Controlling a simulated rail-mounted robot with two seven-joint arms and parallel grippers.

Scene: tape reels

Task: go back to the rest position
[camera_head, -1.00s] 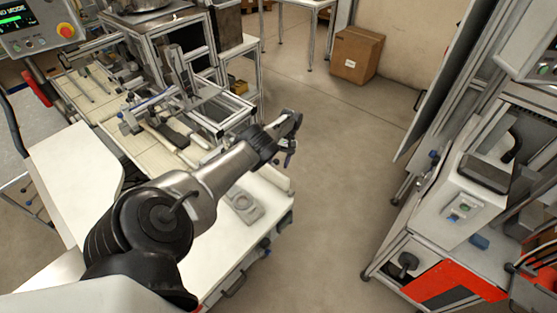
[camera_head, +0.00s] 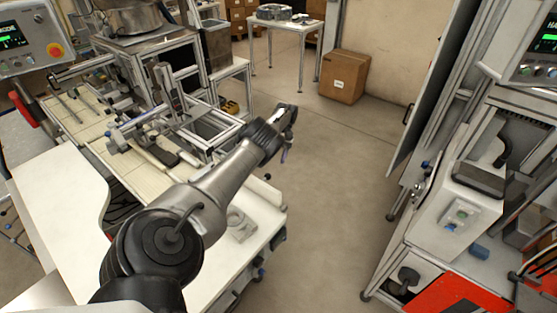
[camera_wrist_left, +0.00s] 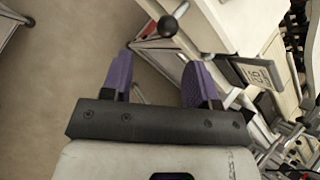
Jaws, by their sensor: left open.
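My left gripper (camera_head: 287,145) is at the end of my left arm, which reaches from the lower left over the white worktable (camera_head: 208,285). The gripper is in the air beside the table's right end, over the open floor. In the left wrist view its two purple fingers (camera_wrist_left: 158,78) are apart with nothing between them. A dark ball-ended lever (camera_wrist_left: 168,26) shows beyond the fingers there; I cannot tell how near it is. My right gripper is not in view.
A machine frame with rails (camera_head: 150,140) stands behind the worktable. A cardboard box (camera_head: 344,76) sits on the floor at the back wall, near a small white table (camera_head: 285,25). A machine with a red panel (camera_head: 450,297) stands at the right. The floor between is clear.

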